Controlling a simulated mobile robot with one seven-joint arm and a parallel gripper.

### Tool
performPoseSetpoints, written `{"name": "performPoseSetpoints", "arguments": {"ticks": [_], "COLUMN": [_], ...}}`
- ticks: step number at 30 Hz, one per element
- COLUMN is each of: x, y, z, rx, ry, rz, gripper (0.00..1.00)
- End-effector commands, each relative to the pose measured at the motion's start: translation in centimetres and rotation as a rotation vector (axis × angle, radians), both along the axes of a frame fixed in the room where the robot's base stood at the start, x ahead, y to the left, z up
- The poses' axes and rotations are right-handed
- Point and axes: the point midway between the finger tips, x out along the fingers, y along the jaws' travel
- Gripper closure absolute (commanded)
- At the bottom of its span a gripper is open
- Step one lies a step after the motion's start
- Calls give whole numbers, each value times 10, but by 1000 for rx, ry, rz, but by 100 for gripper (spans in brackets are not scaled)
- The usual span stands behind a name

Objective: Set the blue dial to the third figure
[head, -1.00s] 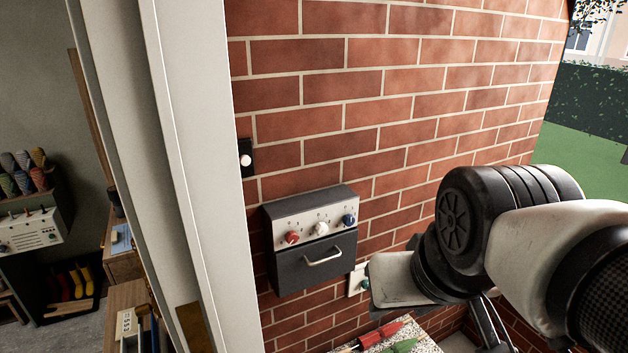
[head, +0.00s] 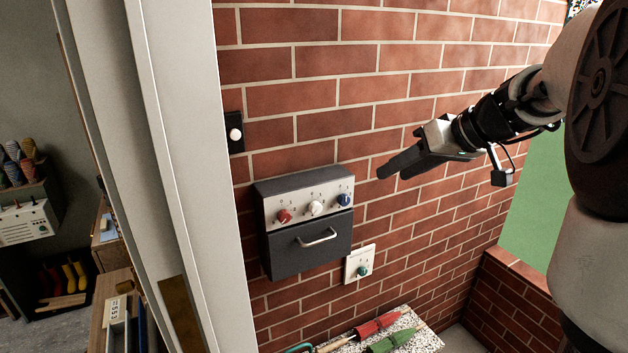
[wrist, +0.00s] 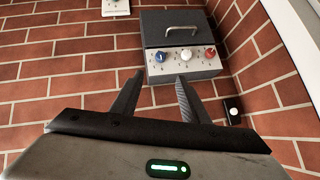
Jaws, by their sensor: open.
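A dark grey wall box has a pale panel (head: 304,207) with a red dial (head: 284,215) at left, a white dial (head: 316,208) in the middle and the blue dial (head: 344,199) at right. Small figures surround the dials but are too small to read. My gripper (head: 390,170) is up and to the right of the blue dial, apart from it, open and empty. In the wrist view the box appears upside down beyond my fingers (wrist: 155,88), with the blue dial (wrist: 158,56) at its left.
A white plate with a green knob (head: 363,271) is below right of the box. A black switch plate (head: 234,132) is on the brick wall at left, beside a pale door frame (head: 165,170). Red and green umbrellas (head: 390,340) lie on a speckled ledge below.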

Motion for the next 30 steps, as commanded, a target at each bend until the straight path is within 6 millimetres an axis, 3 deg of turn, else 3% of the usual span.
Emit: {"name": "performPoseSetpoints", "arguments": {"ticks": [5, 21, 30], "x": [12, 78, 98], "y": [10, 61, 75], "z": [-14, -93, -115], "rx": [0, -1, -1], "ry": [2, 5, 1], "rz": [4, 5, 3], "gripper": [59, 59, 59]}}
